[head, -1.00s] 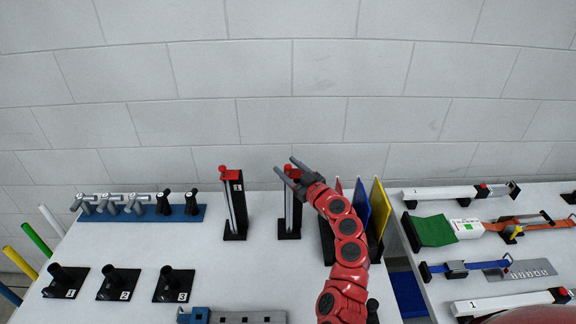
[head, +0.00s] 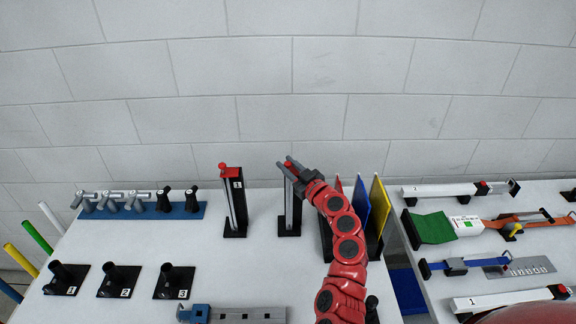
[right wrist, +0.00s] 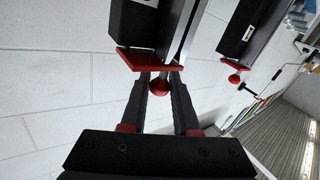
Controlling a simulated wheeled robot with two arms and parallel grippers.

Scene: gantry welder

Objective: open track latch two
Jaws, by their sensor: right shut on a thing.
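Track latch two (head: 296,217) is the right one of two upright black tracks with a pale rail, standing on the white table. Its number is hidden in the head view by my right gripper (head: 286,167), which is at its red top. In the right wrist view, the red ball knob (right wrist: 159,87) of this latch sits between the two dark fingers (right wrist: 160,92), and the red plate (right wrist: 150,61) lies across the end of the track. My right gripper is shut on the knob. My left gripper is not in view.
Track latch one (head: 234,205), with a red knob, stands just to the left. Red, blue and yellow panels (head: 378,208) stand close on the right, behind my arm. Black numbered pegs (head: 117,281) and a blue bar with handles (head: 185,212) are further left. A white wall is behind.

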